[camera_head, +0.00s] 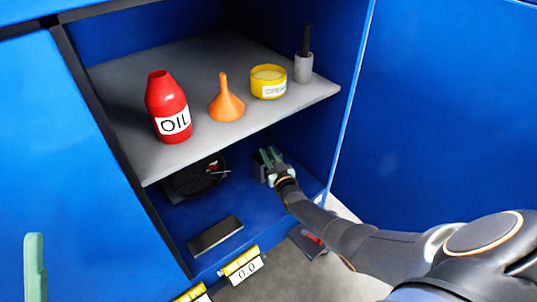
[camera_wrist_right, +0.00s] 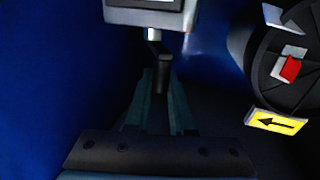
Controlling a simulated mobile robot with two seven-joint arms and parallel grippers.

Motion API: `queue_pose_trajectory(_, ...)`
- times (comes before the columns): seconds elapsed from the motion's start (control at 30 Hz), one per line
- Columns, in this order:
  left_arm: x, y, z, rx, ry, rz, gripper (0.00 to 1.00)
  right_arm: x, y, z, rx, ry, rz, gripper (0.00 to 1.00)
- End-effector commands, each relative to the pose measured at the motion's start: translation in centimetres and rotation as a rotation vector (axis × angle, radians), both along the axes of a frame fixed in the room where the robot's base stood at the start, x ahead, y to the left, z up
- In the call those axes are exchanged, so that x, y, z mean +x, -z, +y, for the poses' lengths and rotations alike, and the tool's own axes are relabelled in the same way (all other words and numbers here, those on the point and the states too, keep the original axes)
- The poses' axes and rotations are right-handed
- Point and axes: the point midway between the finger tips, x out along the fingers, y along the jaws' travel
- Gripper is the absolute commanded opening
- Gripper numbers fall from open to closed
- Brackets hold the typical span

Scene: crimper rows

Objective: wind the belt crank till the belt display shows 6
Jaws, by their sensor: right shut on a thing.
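My right gripper (camera_head: 270,158) reaches into the lower part of the blue cabinet and is shut on the dark crank handle (camera_wrist_right: 160,80). In the right wrist view the handle hangs below a grey box (camera_wrist_right: 150,14), between the two green fingers. The box has a pale panel whose reading is cut off at the top. A white display (camera_head: 246,270) under a yellow label on the cabinet's lower front edge seems to read 0.0; I cannot tell whether it is the belt display. One green finger of my left gripper (camera_head: 35,268) shows at the lower left.
A dark wheel (camera_wrist_right: 290,65) with a red mark and a yellow arrow label (camera_wrist_right: 276,121) is right of the crank. The grey shelf (camera_head: 130,100) above holds a red oil bottle (camera_head: 168,108), orange funnel (camera_head: 227,104) and yellow tin (camera_head: 268,84). A dark block (camera_head: 214,236) lies below.

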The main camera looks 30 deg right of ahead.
Motion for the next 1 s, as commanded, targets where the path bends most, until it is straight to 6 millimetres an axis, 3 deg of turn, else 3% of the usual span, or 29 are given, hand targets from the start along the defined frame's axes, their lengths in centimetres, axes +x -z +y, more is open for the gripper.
queue_pose_trajectory(0.13,0.0,0.0,0.0,-0.001,0.0,0.0,0.52,0.0,0.0,0.0,0.0,0.0,0.0,0.0)
queue_pose_trajectory(0.67,0.0,0.0,0.0,-0.005,-0.002,0.001,0.52,0.0,0.1,0.3,0.004,0.022,-0.001,0.0)
queue_pose_trajectory(1.0,0.0,0.5,0.0,-0.001,-0.003,0.001,0.52,0.6,0.2,1.2,0.01,0.201,0.0,0.0)
